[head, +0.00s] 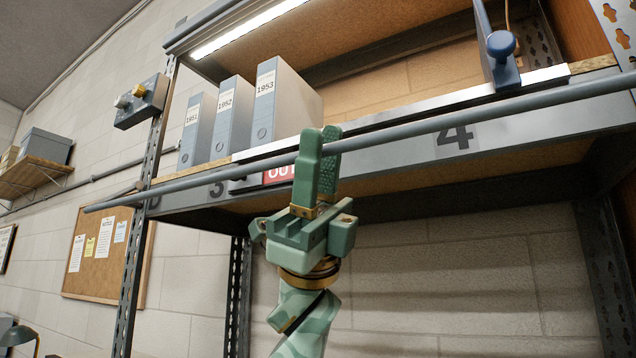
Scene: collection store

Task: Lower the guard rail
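The guard rail (215,176) is a long thin grey bar running across the front of the shelf, rising to the right in the picture. Its left end sticks out past the left post, and its right end runs out of view. My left gripper (318,160), green, reaches up from below with one finger in front of the rail and the other behind it. The fingers are close together, shut on the rail. My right gripper is not in view.
Grey-blue binders (231,118) marked 1951, 1952 and 1953 stand on the shelf (500,132) behind the rail. A blue upright with a round knob (500,46) stands at the right. A switch box (141,101) is on the left post. Below the shelf is open space.

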